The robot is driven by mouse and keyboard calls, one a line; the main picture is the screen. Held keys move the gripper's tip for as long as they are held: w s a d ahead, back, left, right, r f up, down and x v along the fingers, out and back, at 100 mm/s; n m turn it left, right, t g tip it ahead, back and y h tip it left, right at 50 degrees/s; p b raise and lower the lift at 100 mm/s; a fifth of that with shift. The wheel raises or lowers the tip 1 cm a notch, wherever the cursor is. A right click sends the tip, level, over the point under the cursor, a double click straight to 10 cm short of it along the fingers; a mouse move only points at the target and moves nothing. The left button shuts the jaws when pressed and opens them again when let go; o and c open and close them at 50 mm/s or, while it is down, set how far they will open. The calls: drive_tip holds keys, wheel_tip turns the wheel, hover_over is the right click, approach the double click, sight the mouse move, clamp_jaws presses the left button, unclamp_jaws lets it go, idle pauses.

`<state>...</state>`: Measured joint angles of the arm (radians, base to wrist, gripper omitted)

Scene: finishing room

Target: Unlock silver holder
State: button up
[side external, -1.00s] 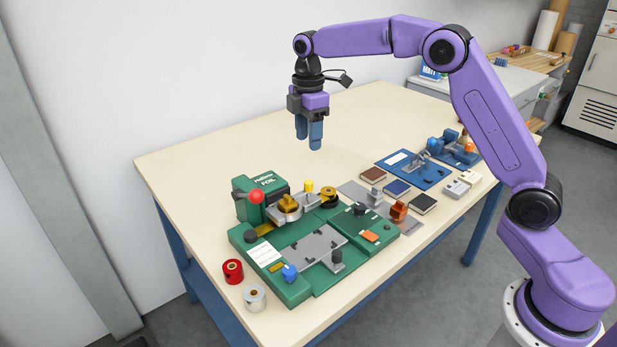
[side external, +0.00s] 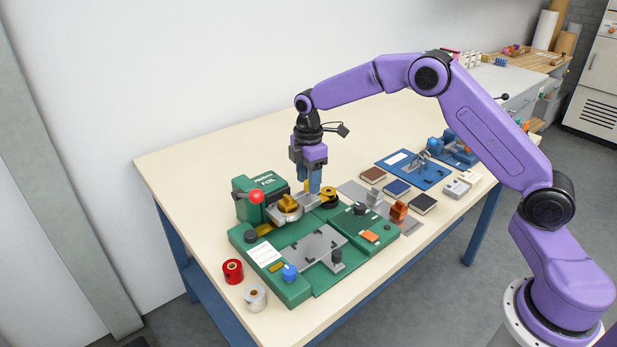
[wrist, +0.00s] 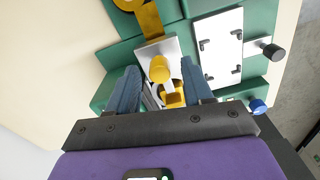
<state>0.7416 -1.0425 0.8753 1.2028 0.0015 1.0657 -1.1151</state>
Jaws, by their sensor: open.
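A silver holder (side external: 287,216) with a brass block (side external: 289,203) on it sits on the green foil machine (side external: 321,283), below the red ball knob (side external: 257,196). My gripper (side external: 309,188) is open and points down at the holder's back right end. In the wrist view, the silver part (wrist: 146,56) and an upright yellow knob (wrist: 159,69) show between the two blue fingers (wrist: 158,75). I see a gap on each side of the knob. In the side view, the fingers hide the yellow knob.
A brass roll (side external: 329,194) stands close to the right of my fingers. A blue knob (side external: 289,272) is on the machine's front. Red (side external: 232,271) and white (side external: 255,297) rolls stand at the front left. Small books (side external: 397,189) lie to the right. The back of the table is clear.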

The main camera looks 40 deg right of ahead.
clamp_jaws()
drive_tip(key=shift+m, duration=0.3)
drive_tip(key=m, duration=0.3)
drive_tip(key=shift+m, duration=0.3)
drive_tip(key=m, duration=0.4)
drive_tip(key=shift+m, duration=0.3)
drive_tip(key=m, duration=0.9)
